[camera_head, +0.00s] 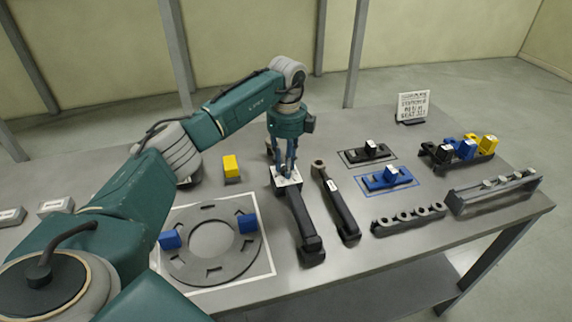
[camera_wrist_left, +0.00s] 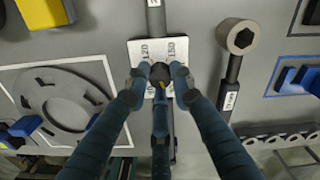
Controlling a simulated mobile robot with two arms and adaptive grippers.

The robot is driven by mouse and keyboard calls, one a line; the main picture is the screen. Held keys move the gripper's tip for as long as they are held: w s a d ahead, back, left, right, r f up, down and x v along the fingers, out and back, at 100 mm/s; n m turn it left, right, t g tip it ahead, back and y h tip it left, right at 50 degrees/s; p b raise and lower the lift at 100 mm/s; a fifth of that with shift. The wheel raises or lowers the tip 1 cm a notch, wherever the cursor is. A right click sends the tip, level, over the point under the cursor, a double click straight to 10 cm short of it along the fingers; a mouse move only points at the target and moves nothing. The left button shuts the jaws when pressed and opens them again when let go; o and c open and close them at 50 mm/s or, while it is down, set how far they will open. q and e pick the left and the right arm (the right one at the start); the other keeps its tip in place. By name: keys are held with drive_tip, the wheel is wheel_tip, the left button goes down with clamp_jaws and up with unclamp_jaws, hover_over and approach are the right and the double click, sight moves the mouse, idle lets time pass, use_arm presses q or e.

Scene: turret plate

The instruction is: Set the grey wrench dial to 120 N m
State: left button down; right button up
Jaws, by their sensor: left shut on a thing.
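The wrench with a white dial plate (camera_head: 286,179) lies on the table, its dark handle (camera_head: 304,222) toward the table's front edge. In the left wrist view the dial plate (camera_wrist_left: 137,56) bears printed numbers; 150 seems legible at its right, and the left number looks like 120. A small dark dial knob (camera_wrist_left: 160,72) with a yellowish mark is at its middle. My left gripper (camera_head: 288,168) points down over the plate, its fingers (camera_wrist_left: 160,86) shut on the knob. The fingers partly hide the knob, so I cannot tell its exact setting. My right gripper is not in view.
A second dark wrench (camera_head: 336,204) lies close to the right. The grey ring plate (camera_head: 198,272) with blue blocks is to the left, and a yellow block (camera_head: 231,167) behind it. Blue (camera_head: 386,181) and black (camera_head: 367,153) holders, racks and a sign (camera_head: 413,105) stand right.

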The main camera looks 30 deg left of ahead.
use_arm(q)
drive_tip(key=m, duration=0.3)
drive_tip(key=shift+m, duration=0.3)
drive_tip(key=m, duration=0.4)
drive_tip(key=shift+m, duration=0.3)
drive_tip(key=m, duration=0.3)
drive_tip(key=shift+m+b, duration=0.3)
drive_tip(key=shift+b, duration=0.1)
drive_tip(key=m, duration=0.4)
drive_tip(key=shift+m, duration=0.3)
drive_tip(key=m+b, duration=0.1)
drive_tip(key=m, duration=1.2)
drive_tip(key=shift+m+b, duration=0.35)
drive_tip(key=shift+m, duration=1.75)
